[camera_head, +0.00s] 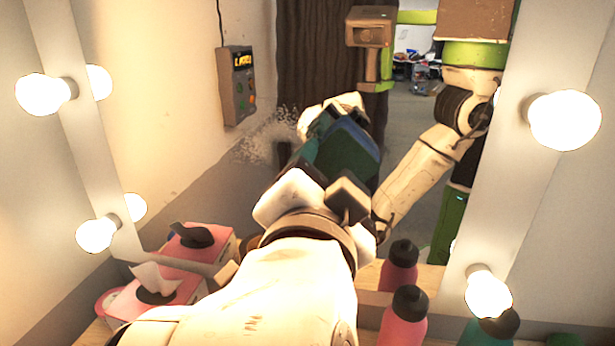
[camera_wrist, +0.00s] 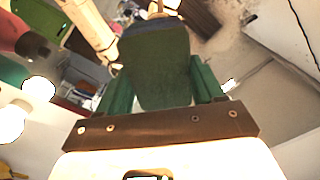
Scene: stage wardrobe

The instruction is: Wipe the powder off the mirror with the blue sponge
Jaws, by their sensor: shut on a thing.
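The mirror (camera_head: 200,150) fills the middle of the head view inside a white frame and reflects my own body and the room. A pale, speckled powder patch (camera_head: 262,143) lies on the glass, left of my gripper (camera_head: 338,148). My gripper is shut on the blue sponge (camera_head: 357,140), which is partly hidden by the gripper and the arm. In the wrist view the sponge (camera_wrist: 160,65) looks dark blue-green and sits between the two green fingers. It faces the glass; I cannot tell whether it touches it. My arm may hide part of the powder.
Lit bulbs (camera_head: 565,120) stick out along both sides of the frame. On the counter below are a pink tissue box (camera_head: 180,289) at left, a pink bottle (camera_head: 404,320) with a black cap right of my arm, and a green bottle (camera_head: 488,332) further right.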

